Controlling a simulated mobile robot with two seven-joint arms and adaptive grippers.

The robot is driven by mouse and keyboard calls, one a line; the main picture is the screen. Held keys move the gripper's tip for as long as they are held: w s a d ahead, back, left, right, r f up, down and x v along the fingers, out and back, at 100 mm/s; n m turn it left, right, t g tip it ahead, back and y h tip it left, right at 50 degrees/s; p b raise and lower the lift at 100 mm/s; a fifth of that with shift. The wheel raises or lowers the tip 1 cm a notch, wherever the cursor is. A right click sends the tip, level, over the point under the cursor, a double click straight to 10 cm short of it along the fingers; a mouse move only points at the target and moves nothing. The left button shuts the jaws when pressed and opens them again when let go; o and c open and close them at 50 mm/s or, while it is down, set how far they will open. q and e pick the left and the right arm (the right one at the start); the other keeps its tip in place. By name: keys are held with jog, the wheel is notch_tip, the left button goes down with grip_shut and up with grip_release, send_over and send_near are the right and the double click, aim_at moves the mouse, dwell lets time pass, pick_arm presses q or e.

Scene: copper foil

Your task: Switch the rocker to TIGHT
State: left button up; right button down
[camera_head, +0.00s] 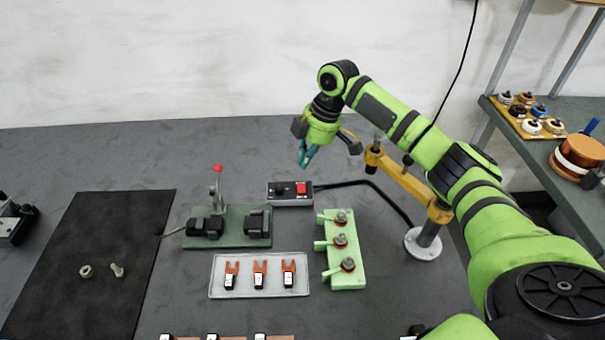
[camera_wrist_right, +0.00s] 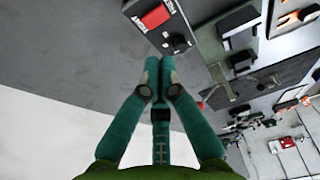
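The control box (camera_head: 290,200) is small and dark with a pale front edge, and stands behind the green fixture. Its red rocker (camera_head: 301,188) is on the right and a black knob (camera_head: 281,188) on the left. The red rocker also shows at the top of the right wrist view (camera_wrist_right: 155,17). My left gripper is not in view.
A green fixture with a red-tipped lever (camera_head: 217,169) stands left of the box. A tray of copper terminals (camera_head: 260,290) and a green terminal block (camera_head: 349,275) are in front. A yellow jointed arm on a post (camera_head: 405,180) and a black cable (camera_head: 372,184) are to the right.

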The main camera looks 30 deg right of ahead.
aim_at(300, 186)
jog(key=x, duration=0.2)
jog(key=p+x, duration=0.1)
jog(key=x, duration=0.2)
jog(key=shift+s+d+f, duration=0.15)
jog(key=shift+d+f, duration=0.15)
jog(key=shift+f, duration=0.1)
jog(key=shift+f+p, duration=0.3)
jog(key=shift+f, duration=0.25)
jog(key=shift+d+f, duration=0.1)
jog(key=shift+f, duration=0.25)
